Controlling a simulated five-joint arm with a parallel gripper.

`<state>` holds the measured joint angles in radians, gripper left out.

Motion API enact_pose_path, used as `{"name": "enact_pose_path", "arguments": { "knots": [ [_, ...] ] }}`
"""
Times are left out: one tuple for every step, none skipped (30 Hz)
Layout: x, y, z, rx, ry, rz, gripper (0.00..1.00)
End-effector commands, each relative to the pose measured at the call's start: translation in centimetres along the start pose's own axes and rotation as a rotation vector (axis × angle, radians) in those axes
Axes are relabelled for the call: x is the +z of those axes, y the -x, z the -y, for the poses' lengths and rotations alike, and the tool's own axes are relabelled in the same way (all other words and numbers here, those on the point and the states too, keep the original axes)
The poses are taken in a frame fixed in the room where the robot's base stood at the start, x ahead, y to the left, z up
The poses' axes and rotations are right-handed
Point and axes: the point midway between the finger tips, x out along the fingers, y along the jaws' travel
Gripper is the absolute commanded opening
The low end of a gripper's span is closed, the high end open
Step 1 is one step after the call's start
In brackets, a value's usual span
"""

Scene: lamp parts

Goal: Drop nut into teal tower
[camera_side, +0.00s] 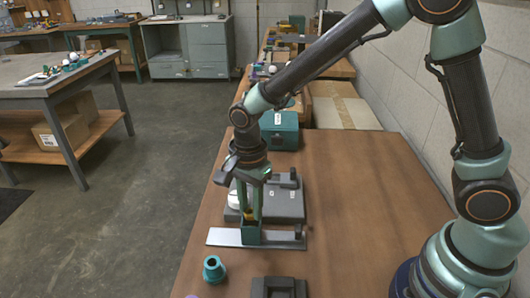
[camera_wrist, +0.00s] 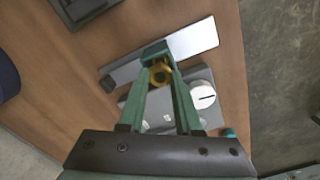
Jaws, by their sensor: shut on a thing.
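The gold nut (camera_side: 249,215) is held between the two green fingertips of my gripper (camera_side: 252,211). In the wrist view the nut (camera_wrist: 160,74) shows its round hole, with a fingertip on each side. The teal tower (camera_side: 250,237) stands on a light metal strip on the wooden table, directly below the nut in the side view. In the wrist view the tower's top edge (camera_wrist: 155,50) shows just beyond the nut. The nut is at or just above the tower's top; I cannot tell whether it is partly inside.
A grey block (camera_side: 285,205) with a white round part (camera_side: 234,199) lies behind the tower. A teal ring part (camera_side: 214,268) and a dark block (camera_side: 278,288) are at the front. A teal box (camera_side: 279,130) stands farther back. The table's right side is clear.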

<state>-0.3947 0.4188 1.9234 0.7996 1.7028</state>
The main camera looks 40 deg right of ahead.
Motion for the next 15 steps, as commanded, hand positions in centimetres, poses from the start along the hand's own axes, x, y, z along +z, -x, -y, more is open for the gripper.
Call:
{"name": "enact_pose_path", "arguments": {
  "knots": [
    [0.0,-0.02,0.0,0.0,0.0,0.0,0.0],
    [0.0,-0.04,0.0,0.0,0.0,0.0,0.0],
    [0.0,-0.08,0.0,0.0,0.0,0.0,0.0],
    [0.0,-0.11,0.0,0.0,0.0,0.0,0.0],
    [0.0,-0.15,0.0,0.0,0.0,0.0,0.0],
    [0.0,-0.2,0.0,0.0,0.0,0.0,0.0],
    [0.0,-0.24,0.0,0.0,0.0,0.0,0.0],
    [0.0,-0.28,0.0,0.0,0.0,0.0,0.0],
    [0.0,-0.34,0.0,0.0,0.0,0.0,0.0],
    [0.0,-0.38,0.0,0.0,0.0,0.0,0.0],
    [0.0,-0.43,0.0,0.0,0.0,0.0,0.0],
    [0.0,-0.49,0.0,0.0,0.0,0.0,0.0],
    [0.0,-0.53,0.0,0.0,0.0,0.0,0.0],
    [0.0,-0.57,0.0,0.0,0.0,0.0,0.0],
    [0.0,-0.63,0.0,0.0,0.0,0.0,0.0]
  ]
}}
